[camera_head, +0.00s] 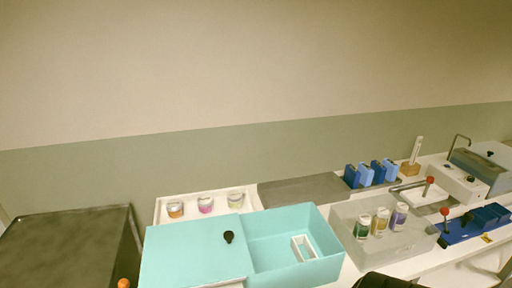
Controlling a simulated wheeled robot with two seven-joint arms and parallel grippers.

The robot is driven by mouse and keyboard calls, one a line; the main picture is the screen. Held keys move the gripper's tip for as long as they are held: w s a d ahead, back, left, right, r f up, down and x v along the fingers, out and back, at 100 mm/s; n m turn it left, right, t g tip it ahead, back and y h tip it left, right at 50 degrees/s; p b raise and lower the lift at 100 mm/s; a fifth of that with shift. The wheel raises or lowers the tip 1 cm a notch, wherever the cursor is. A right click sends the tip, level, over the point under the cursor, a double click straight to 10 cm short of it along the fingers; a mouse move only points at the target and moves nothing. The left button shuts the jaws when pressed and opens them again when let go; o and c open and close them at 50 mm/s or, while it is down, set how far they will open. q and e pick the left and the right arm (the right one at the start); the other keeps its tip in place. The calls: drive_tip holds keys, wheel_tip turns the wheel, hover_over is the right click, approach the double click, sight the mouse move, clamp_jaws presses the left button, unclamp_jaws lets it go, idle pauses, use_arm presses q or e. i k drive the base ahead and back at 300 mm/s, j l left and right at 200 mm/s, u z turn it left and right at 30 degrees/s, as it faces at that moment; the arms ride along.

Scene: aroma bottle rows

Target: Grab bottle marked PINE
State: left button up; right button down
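Three capped bottles stand upright on a grey tray (341,218) at the right: a dark green one (362,229), a middle one with a green and orange look (380,222) and a purple one (399,216). Their labels are too small to read, so I cannot tell which says PINE. Three squat jars stand on a white surface at the left: orange (175,210), pink (206,205) and yellow-green (235,200). A dark shape at the bottom edge, below the grey tray, is perhaps part of my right arm or gripper; its fingers do not show. My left gripper is not in view.
A turquoise box (327,240) with a black-knobbed lid (190,255) stands in front of the jars, left of the grey tray. Blue holders (365,175) stand behind the tray. A blue rack (475,224) and red-knobbed levers (430,181) are at the right.

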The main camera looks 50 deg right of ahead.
sight(362, 228)
drive_tip(key=z, duration=2.5)
drive_tip(key=u, duration=0.4)
